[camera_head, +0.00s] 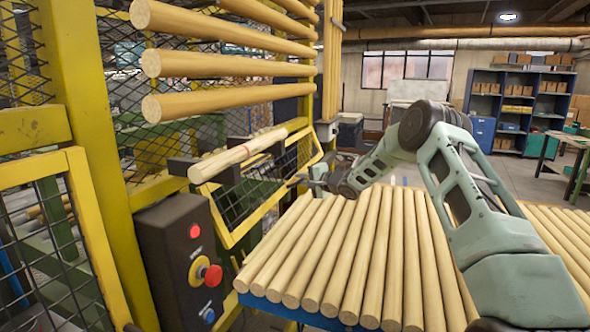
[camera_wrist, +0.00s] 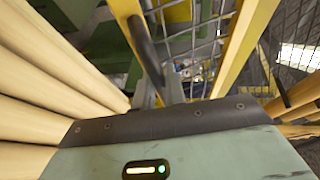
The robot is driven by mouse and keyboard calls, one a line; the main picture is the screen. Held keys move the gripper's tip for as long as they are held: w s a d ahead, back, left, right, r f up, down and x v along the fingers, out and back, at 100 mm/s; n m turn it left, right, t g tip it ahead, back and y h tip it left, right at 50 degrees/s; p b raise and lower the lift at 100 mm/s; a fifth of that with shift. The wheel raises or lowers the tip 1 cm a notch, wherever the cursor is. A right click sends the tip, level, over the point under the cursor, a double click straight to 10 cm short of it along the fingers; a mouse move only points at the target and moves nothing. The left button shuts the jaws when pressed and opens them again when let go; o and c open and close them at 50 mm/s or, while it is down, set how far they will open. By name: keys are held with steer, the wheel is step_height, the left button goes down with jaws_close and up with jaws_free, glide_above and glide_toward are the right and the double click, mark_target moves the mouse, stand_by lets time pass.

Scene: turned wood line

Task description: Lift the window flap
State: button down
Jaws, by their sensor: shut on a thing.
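The window flap (camera_head: 275,203) is a yellow-framed mesh panel on the left machine guard, tilted outward at its lower edge. My gripper (camera_head: 298,179) is at the flap's front, near its lower right part, small in the head view. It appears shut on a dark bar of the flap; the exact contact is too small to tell. In the wrist view, the dark bar (camera_wrist: 146,45) runs down to my grey fingers (camera_wrist: 172,90), with mesh and yellow frame (camera_wrist: 240,48) beyond.
Larger rods (camera_head: 225,65) jut out higher up. A control box (camera_head: 180,258) with a red stop knob stands at left. Rods (camera_head: 345,250) fill the blue-edged table below my arm.

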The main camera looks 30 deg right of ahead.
steer(key=shift+s+d+r+p, duration=0.3)
steer(key=shift+s+r+p, duration=0.1)
steer(key=shift+r+p, duration=0.25)
steer(key=shift+s+d+r+p, duration=0.35)
steer(key=shift+r+p, duration=0.15)
steer(key=shift+p, duration=0.1)
steer(key=shift+s+d+r+p, duration=0.3)
steer(key=shift+s+r+p, duration=0.1)
steer(key=shift+r+p, duration=0.25)
steer(key=c, duration=1.5)
jaws_free()
steer(key=shift+o, duration=0.2)
steer(key=shift+s, duration=0.1)
steer(key=b+v, duration=0.5)
steer(key=v, duration=1.2)
steer(key=shift+b, duration=0.35)
